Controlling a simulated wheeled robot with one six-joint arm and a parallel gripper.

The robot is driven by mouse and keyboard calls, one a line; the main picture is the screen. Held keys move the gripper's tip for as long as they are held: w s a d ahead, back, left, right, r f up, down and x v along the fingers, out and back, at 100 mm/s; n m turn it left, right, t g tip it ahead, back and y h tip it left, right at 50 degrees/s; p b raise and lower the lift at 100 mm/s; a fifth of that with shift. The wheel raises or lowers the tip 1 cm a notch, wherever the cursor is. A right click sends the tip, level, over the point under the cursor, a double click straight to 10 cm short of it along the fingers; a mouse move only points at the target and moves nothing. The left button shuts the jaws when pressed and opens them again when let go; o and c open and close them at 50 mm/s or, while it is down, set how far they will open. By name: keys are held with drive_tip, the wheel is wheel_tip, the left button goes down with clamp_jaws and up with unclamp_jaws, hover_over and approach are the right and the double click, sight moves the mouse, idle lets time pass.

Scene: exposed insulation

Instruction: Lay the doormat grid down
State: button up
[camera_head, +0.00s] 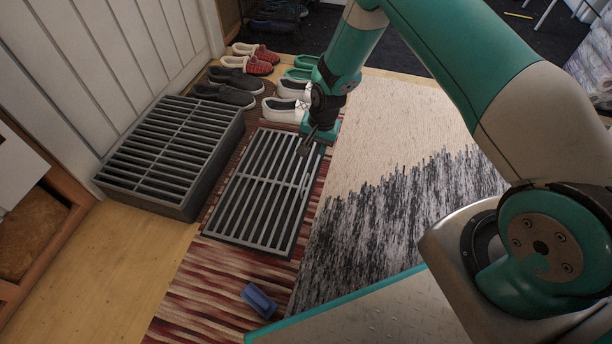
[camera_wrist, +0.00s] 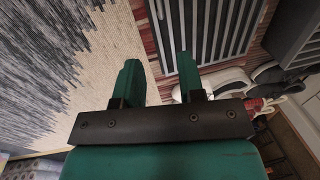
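A grey slatted doormat grid (camera_head: 268,181) with a dark frame appears to lie flat on the red striped rug, in the middle of the head view. It also shows in the wrist view (camera_wrist: 208,28), beyond my fingertips. My gripper (camera_head: 307,143) is low over the grid's far right corner. In the wrist view its two green fingers (camera_wrist: 158,72) stand apart with nothing visible between them. I cannot tell whether a finger touches the grid's edge.
A dark box (camera_head: 205,183) with a similar slatted top stands left of the grid, by the white panelled wall. Black shoes (camera_head: 224,95), white shoes (camera_head: 285,110) and red shoes (camera_head: 250,66) sit beyond. A blue object (camera_head: 258,300) lies on the rug. A patterned carpet (camera_head: 385,215) is at right.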

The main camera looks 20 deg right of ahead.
sight(306, 179)
drive_tip(key=f+b, duration=0.2)
drive_tip(key=f, duration=0.3)
drive_tip(key=w+a+f+b, duration=0.1)
drive_tip(key=f+b, duration=0.2)
drive_tip(key=f, duration=0.2)
drive_tip(key=a+f+b, duration=0.1)
drive_tip(key=f+b, duration=0.2)
drive_tip(key=f, duration=0.2)
drive_tip(key=shift+w+f, duration=0.2)
drive_tip(key=shift+f, duration=0.1)
drive_tip(key=shift+c, duration=0.2)
clamp_jaws()
